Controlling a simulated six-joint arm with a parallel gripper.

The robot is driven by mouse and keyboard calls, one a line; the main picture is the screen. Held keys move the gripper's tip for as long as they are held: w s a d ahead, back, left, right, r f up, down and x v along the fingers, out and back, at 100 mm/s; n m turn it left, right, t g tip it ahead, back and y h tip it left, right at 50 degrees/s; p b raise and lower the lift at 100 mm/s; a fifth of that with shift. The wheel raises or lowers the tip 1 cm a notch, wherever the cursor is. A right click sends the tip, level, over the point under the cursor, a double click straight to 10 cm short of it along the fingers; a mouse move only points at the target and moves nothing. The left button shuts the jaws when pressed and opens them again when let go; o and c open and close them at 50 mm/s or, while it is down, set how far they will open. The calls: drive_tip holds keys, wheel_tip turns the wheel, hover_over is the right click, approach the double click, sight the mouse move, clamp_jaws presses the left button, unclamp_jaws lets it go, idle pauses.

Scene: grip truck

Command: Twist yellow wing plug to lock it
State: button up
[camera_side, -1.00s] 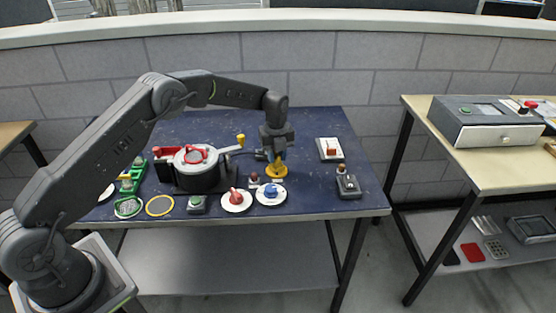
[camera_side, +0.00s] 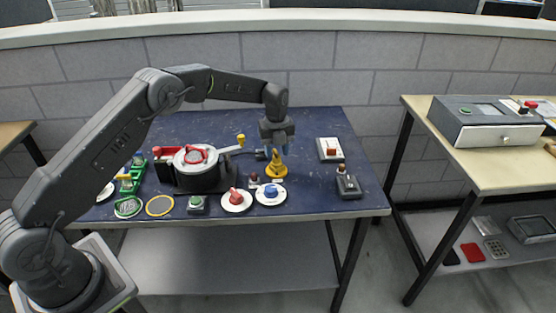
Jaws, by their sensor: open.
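The yellow wing plug (camera_side: 277,165) stands on a round yellow base on the blue table (camera_side: 310,190), right of the middle. Its raised wing shows below my gripper (camera_side: 276,148). My gripper points down just above the plug, with its fingers apart and empty. The fingertips are close to the top of the wing; I cannot tell whether they touch it. The fine angle of the wing is too small to read.
A red knob (camera_side: 236,199) and a blue knob (camera_side: 270,191) sit in front. A white switch plate (camera_side: 330,150) and a grey switch box (camera_side: 348,186) stand to the right.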

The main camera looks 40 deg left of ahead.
sight(277, 152)
drive_tip(key=shift+r, duration=2.75)
drive_tip(key=shift+r, duration=0.1)
drive_tip(key=s+d+r+n+t, duration=0.35)
drive_tip(key=s+r+n, duration=0.85)
drive_tip(key=s+r, duration=0.55)
drive_tip(key=s+d+n+t, duration=0.2)
drive_tip(key=s+n, duration=1.1)
drive_tip(key=s, duration=0.8)
drive_tip(key=shift+s, duration=0.3)
drive_tip(key=shift+w, duration=0.1)
drive_tip(key=shift+c, duration=0.2)
